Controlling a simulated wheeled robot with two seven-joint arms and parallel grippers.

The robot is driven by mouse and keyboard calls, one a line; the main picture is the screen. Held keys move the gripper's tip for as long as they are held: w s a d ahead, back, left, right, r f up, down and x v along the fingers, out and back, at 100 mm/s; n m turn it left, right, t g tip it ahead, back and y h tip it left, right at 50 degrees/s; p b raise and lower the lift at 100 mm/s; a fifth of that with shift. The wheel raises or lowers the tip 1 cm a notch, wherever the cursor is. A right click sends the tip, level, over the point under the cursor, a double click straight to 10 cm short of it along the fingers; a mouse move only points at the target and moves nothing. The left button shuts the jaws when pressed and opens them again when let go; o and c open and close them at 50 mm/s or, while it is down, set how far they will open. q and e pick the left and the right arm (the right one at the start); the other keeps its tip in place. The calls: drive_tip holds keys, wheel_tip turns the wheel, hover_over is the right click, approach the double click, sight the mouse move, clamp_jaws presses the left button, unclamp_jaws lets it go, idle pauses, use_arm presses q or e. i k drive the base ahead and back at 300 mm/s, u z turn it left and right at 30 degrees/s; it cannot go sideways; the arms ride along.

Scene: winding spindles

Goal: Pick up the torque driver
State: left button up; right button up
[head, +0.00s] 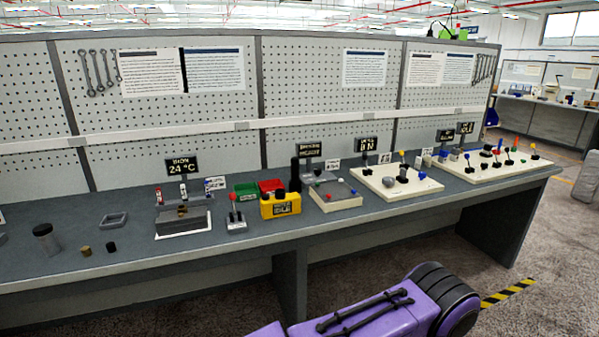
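I cannot single out the torque driver with certainty at this distance. A tall black upright handle (295,174) stands at the yellow box (281,207) in the middle of the bench, and it may be the driver. Shorter black pieces stick up from the same box. I cannot tell whether the tall handle stands in the box or just behind it. Neither my left nor my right gripper is in view.
The long grey workbench (140,257) has a pegboard back. The bench's front strip is mostly clear.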

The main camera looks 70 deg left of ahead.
sight(295, 160)
drive_tip(key=u, duration=0.45)
drive_tip(key=i, duration=0.75)
drive_tip(key=u, duration=0.7)
